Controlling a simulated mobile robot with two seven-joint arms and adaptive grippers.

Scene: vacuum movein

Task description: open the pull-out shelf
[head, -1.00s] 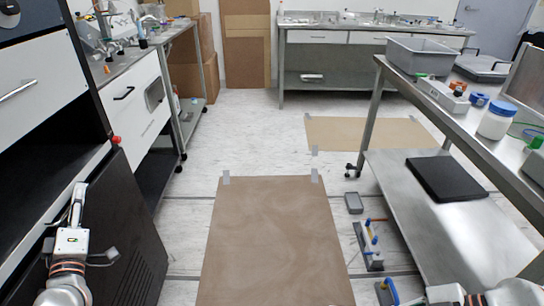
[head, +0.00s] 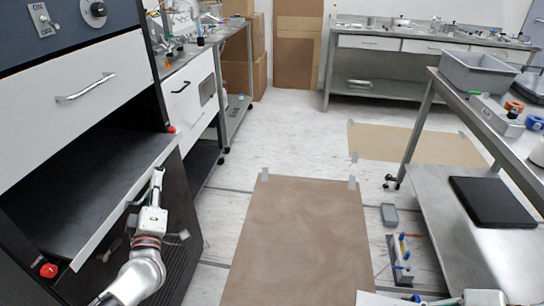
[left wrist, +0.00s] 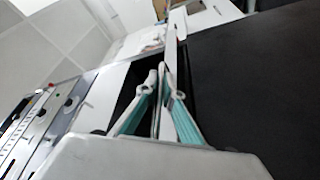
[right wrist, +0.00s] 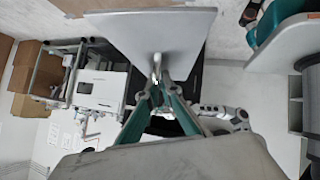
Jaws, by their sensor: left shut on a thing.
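The pull-out shelf (head: 90,190) is a dark flat board with a pale front edge, low in the cabinet at the left of the head view. Its front edge stands out a little past the red knobs. My left gripper (head: 158,176) is at this front edge, at its right half. In the left wrist view its fingers (left wrist: 160,75) close around a thin pale strip at the shelf front; the exact grip is partly hidden. Only part of the right arm shows in the head view.
A white drawer (head: 70,110) with a metal handle is above the shelf. Red knobs (head: 48,270) sit at the cabinet's edge. A brown floor mat (head: 300,240) lies on open floor. A metal table (head: 450,215) stands at the right.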

